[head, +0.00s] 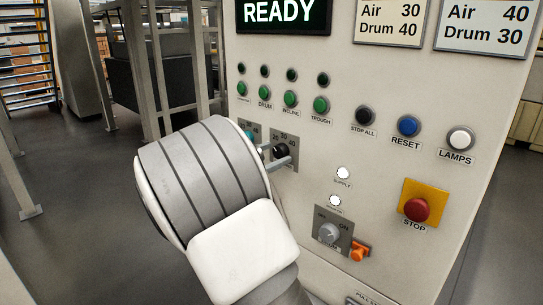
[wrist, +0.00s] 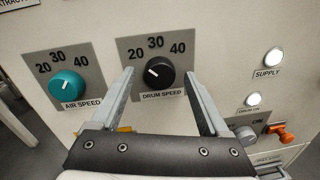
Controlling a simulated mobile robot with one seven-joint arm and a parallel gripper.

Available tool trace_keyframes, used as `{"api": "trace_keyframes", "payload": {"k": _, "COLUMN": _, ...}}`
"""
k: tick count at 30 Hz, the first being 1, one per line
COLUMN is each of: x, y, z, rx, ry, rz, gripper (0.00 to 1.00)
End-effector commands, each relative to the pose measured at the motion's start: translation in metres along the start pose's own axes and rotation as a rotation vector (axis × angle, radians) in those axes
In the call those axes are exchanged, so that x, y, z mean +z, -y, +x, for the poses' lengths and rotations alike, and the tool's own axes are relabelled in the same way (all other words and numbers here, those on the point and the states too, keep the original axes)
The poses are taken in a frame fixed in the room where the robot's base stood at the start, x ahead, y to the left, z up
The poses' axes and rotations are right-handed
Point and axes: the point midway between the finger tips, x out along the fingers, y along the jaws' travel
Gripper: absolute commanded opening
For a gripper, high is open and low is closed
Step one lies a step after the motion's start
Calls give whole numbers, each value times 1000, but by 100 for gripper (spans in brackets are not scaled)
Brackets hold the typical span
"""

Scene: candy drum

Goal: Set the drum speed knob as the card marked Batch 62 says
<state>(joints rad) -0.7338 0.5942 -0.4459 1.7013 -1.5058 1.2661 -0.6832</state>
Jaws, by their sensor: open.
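The black drum speed knob (wrist: 159,72) sits on a grey plate marked 20, 30 and 40. Its white mark points up and left, towards 20. My gripper (wrist: 160,77) is open, with one finger on each side of this knob; I cannot tell whether either touches it. In the head view the knob (head: 282,151) shows beside my gripper (head: 276,156). Two cards hang at the top: the left card (head: 393,22) reads Air 30, Drum 40; the right card (head: 487,28) reads Air 40, Drum 30. Their headings are cut off, so Batch 62 cannot be identified.
The teal air speed knob (wrist: 67,84) is left of the drum knob. To the right are the supply lamp (wrist: 273,57), a grey rotary switch (head: 328,233), an orange part (head: 360,252) and the red stop button (head: 416,210). The display (head: 283,13) reads READY.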

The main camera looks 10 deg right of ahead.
Motion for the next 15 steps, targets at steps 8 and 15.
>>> {"api": "trace_keyframes", "payload": {"k": 8, "x": 0, "y": 0, "z": 0, "rx": 0, "ry": 0, "rz": 0, "gripper": 61}}
{"api": "trace_keyframes", "payload": {"k": 15, "x": 0, "y": 0, "z": 0, "rx": -1, "ry": 0, "rz": 0, "gripper": 18}}
